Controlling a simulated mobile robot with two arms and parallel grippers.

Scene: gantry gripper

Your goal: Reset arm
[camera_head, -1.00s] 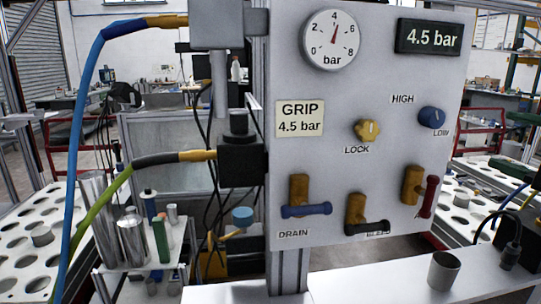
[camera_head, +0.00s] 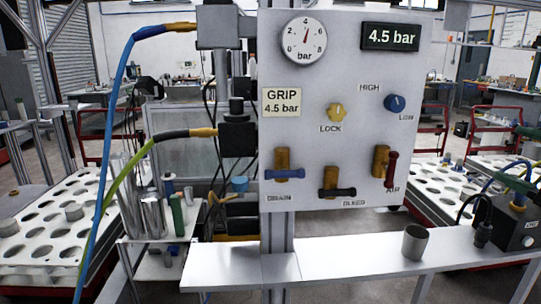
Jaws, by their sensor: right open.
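No gripper or arm of mine can be made out in the head view. A grey control panel (camera_head: 350,115) faces me on a post. Its round gauge (camera_head: 303,38) points near 4 bar, and the dark display (camera_head: 391,37) reads 4.5 bar. A plate (camera_head: 281,102) reads GRIP 4.5 bar. The yellow LOCK knob (camera_head: 336,111) and blue HIGH/LOW knob (camera_head: 395,103) sit mid-panel. Below are the blue DRAIN lever (camera_head: 285,174), the dark BLEED lever (camera_head: 337,192) and the red AIR lever (camera_head: 391,168).
A narrow white bench (camera_head: 330,257) crosses below the panel, with a grey cup (camera_head: 414,242) and a dark box (camera_head: 515,225) at right. A blue hose (camera_head: 113,130) and green hose (camera_head: 116,185) hang at left. Perforated tables (camera_head: 40,250) stand on both sides.

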